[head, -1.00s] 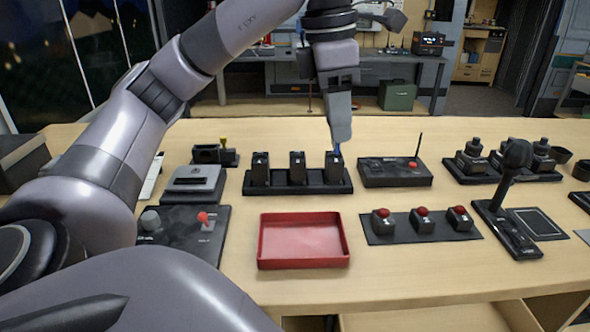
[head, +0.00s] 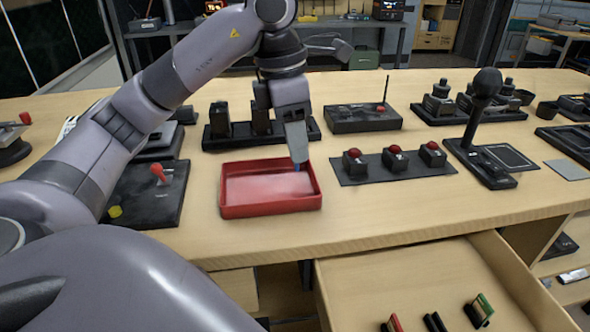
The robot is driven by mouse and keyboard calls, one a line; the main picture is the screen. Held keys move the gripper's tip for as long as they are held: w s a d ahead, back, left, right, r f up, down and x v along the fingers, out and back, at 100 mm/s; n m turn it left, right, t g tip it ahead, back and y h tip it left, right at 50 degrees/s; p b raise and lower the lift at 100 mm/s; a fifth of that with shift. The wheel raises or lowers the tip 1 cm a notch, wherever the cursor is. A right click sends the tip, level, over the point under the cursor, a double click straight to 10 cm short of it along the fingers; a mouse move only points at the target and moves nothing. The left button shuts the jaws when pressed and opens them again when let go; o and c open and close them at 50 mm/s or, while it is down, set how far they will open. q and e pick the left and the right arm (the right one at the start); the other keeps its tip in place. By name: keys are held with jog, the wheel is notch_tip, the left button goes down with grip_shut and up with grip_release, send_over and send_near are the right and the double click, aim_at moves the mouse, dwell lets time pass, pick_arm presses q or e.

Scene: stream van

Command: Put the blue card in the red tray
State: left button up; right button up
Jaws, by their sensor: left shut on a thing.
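The red tray (head: 270,207) lies on the wooden table in the head view, and its inside looks empty. My left gripper (head: 298,158) points down over the tray's right back part. It is shut on the blue card (head: 297,167). Only a small blue bit of the card shows below the fingertips; the rest is hidden by the gripper. I cannot tell whether the card touches the tray floor. My right gripper is not in view.
A black rack with dark blocks (head: 221,120) stands behind the tray. A panel with red buttons (head: 395,165) is close on the right. A red-knobbed joystick box (head: 150,190) is on the left. An open drawer (head: 430,275) holds small items below the table edge.

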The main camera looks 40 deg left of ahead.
pick_arm(q)
jog(key=shift+f+b, duration=0.45)
jog(key=shift+f, duration=1.7)
jog(key=shift+f, duration=0.15)
jog(key=o, duration=1)
